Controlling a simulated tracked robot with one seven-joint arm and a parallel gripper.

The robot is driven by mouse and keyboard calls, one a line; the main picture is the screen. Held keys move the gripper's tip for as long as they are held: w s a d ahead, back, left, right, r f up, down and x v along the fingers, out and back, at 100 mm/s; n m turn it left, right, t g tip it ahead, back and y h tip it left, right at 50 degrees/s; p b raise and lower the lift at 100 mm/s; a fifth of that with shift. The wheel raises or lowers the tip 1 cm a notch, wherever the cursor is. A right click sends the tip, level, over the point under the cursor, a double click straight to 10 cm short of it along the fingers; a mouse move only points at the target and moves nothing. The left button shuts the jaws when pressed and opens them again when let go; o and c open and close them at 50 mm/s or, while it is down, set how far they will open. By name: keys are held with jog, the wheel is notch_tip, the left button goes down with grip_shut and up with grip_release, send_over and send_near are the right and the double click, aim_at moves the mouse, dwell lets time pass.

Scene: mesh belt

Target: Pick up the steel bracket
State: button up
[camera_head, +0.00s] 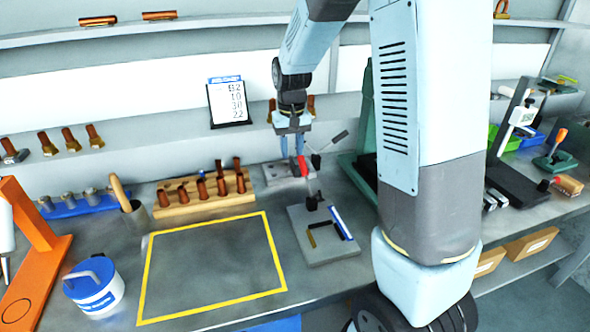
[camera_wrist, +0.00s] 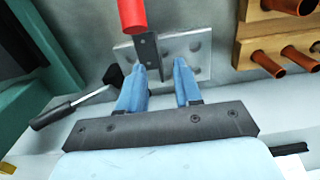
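A light grey metal plate with round holes (camera_wrist: 192,50), which looks like the steel bracket, lies flat on the bench beneath my gripper; it also shows in the head view (camera_head: 273,175). A darker upright strip with small holes (camera_wrist: 147,50) and a red cylinder (camera_wrist: 132,15) stand over its left part in the wrist view. I cannot tell whether they are joined to the plate. In the head view my gripper (camera_head: 291,152) is above the plate. Contact cannot be told.
A black-headed tool (camera_wrist: 72,107) lies close beside the left finger in the wrist view. A wooden rack of copper-coloured pegs (camera_head: 205,203) stands left of the plate. A grey fixture block (camera_head: 325,250) sits in front. The yellow-outlined area (camera_head: 212,265) is clear.

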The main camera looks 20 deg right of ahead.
aim_at(293, 164)
jog(key=shift+s+d+f, duration=0.1)
jog(key=shift+s+f, duration=0.05)
jog(key=shift+f, duration=2.45)
grip_shut()
